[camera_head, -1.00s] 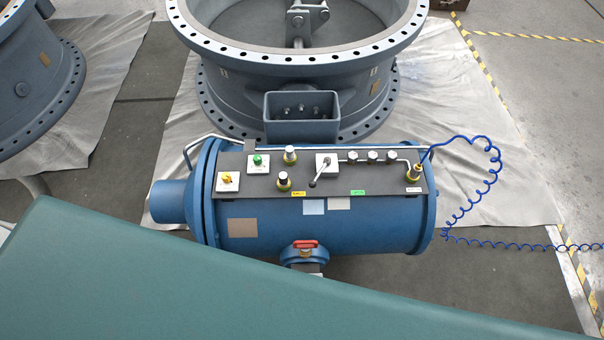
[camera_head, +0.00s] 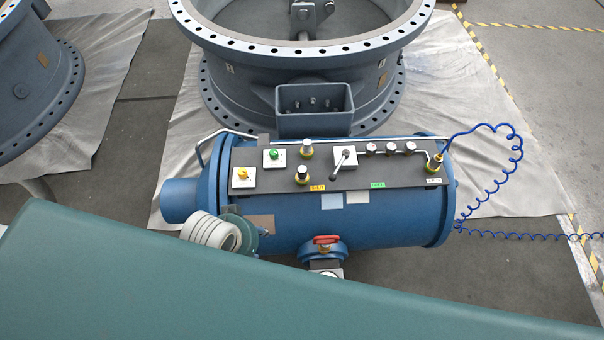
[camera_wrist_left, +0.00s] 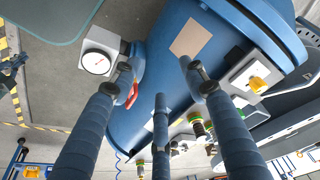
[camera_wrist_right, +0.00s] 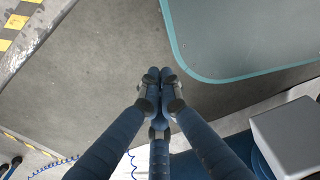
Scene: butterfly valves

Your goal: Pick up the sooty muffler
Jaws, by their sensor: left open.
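The front one looks darker, but I cannot be sure which is sooty. In the left wrist view a dark-topped muffler (camera_wrist_left: 198,126) shows beyond the fingers. My left gripper (camera_wrist_left: 158,84) is open and empty, over the tank's side.
The panel also carries a green button (camera_head: 273,154), a yellow switch (camera_head: 243,175), a lever (camera_head: 343,157) and several small knobs. A coiled blue hose (camera_head: 497,128) runs off the right end. A red-handled valve (camera_head: 326,240) sits in front. A big flanged valve (camera_head: 330,95) stands behind.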

